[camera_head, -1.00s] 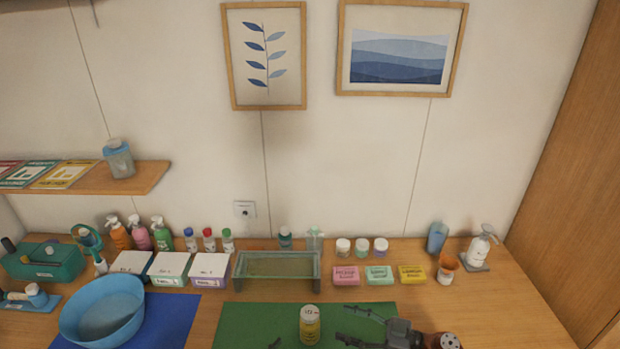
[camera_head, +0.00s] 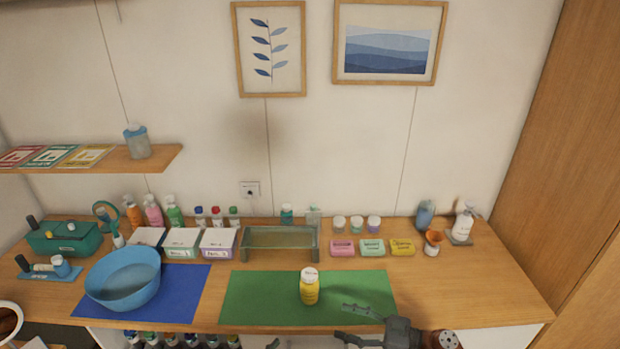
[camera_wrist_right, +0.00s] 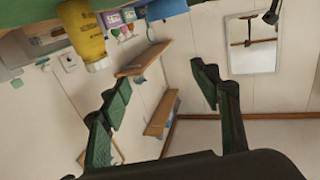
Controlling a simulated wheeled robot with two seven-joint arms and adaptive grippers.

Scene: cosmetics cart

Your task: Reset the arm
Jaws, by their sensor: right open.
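My right gripper (camera_head: 342,321) is at the lower edge of the head view, by the table's front edge, to the right of a yellow bottle with a white cap (camera_head: 309,287). Its two fingers are spread and nothing is between them. The right wrist view also shows the open, empty fingers (camera_wrist_right: 160,92), with the yellow bottle (camera_wrist_right: 82,32) apart from them at upper left. The bottle stands upright on the green mat (camera_head: 250,300). A small dark tip at the bottom edge may be my left gripper (camera_head: 273,343); its jaws cannot be made out.
A blue bowl (camera_head: 123,280) stands on the blue mat (camera_head: 190,300) at left. White boxes (camera_head: 181,243), a clear tray (camera_head: 280,253), coloured soap-like blocks (camera_head: 372,247) and pump bottles line the back. Several bottles (camera_head: 190,341) show below the table edge. The table's front right is clear.

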